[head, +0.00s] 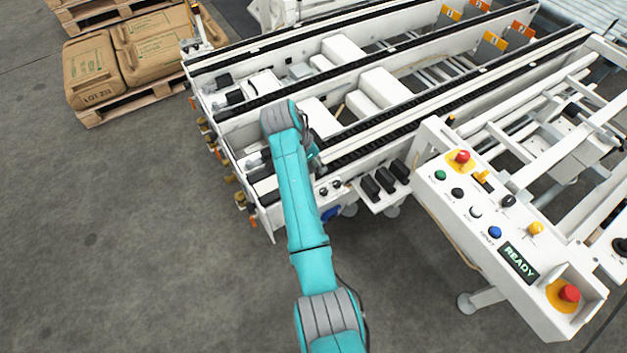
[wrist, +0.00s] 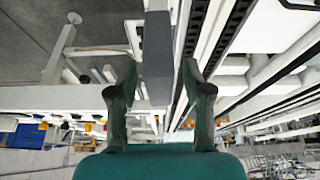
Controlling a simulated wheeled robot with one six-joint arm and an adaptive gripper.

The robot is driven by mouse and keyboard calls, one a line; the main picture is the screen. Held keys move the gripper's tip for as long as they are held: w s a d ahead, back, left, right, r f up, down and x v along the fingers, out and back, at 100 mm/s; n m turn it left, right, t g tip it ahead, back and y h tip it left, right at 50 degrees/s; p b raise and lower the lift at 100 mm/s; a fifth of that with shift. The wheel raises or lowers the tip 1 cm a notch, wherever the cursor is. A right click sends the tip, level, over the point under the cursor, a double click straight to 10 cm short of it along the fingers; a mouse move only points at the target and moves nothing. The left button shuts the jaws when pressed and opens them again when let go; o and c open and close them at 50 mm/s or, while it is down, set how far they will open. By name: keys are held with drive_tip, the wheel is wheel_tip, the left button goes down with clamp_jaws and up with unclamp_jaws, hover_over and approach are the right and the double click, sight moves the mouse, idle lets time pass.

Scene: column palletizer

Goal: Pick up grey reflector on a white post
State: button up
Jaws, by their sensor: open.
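In the wrist view, a flat grey reflector (wrist: 157,62) stands on a white post (wrist: 158,5), most of which is out of the frame. My gripper (wrist: 160,60) is open, with one finger to each side of the reflector. Gaps show between the reflector and both fingers, so I see no grip on it. I cannot make out the reflector in the head view, where my teal arm covers part of the conveyor's near edge.
A white conveyor frame with black chain rails (head: 420,105) fills the area beyond my arm. A control panel (head: 455,205) with buttons and a READY display stands to the right. Brown sacks (head: 95,68) lie on a pallet (head: 130,105) at upper left. The left floor is clear.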

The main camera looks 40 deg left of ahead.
drive_tip(key=shift+w+d+f, duration=0.1)
drive_tip(key=shift+w+f, duration=0.1)
drive_tip(key=shift+f, duration=0.3)
clamp_jaws()
drive_tip(key=shift+r, duration=0.1)
